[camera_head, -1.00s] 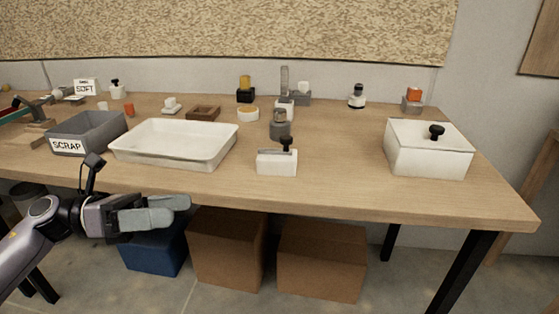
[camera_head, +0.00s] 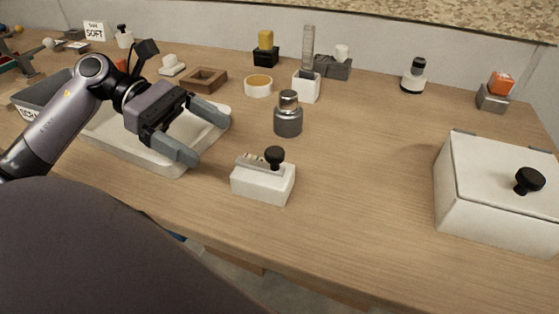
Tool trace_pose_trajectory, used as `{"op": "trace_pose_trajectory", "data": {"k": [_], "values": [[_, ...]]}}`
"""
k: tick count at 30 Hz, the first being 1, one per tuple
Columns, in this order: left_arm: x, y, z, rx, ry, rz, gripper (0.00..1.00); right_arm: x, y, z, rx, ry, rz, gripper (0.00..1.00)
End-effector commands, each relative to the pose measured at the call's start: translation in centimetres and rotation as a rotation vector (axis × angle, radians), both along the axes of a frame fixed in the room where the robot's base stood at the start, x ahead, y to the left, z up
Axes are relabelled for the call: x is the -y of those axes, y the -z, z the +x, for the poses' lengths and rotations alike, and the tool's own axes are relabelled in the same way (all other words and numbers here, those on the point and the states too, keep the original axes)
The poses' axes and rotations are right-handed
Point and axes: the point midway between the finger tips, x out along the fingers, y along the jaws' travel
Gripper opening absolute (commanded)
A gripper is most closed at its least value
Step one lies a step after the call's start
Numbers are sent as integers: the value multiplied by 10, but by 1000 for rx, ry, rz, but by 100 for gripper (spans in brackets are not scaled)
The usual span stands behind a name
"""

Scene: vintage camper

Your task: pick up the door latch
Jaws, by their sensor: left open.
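What looks like the door latch (camera_head: 262,182) is a white block with a grey metal bar and a black round knob on top. It sits upright near the front edge of the wooden table, at the middle of the head view. My left gripper (camera_head: 206,137) is over the right part of the white tray, to the left of and a little behind the latch. Its two grey fingers are spread apart with nothing between them. The latch is in full view and the gripper does not touch it. My right gripper is not in view.
The white tray (camera_head: 136,152) lies under my left arm. A grey metal jar (camera_head: 288,119) stands just behind the latch. A white lidded box (camera_head: 485,211) with a black knob is at the right. Small parts line the back. The table (camera_head: 365,165) between latch and box is clear.

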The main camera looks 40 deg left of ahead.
Motion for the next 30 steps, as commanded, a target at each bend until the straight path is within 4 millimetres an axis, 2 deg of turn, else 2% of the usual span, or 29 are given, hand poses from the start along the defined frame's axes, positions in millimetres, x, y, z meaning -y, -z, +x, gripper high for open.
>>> {"op": "trace_pose_trajectory", "data": {"k": [9, 22, 30], "values": [[42, 17, 11, -1, 4, 0, 94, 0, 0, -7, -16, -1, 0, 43], [67, 29, 18, 0, 2, -1, 94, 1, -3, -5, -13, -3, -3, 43], [95, 42, 26, 1, 1, -3, 94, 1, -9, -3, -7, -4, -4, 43]]}}
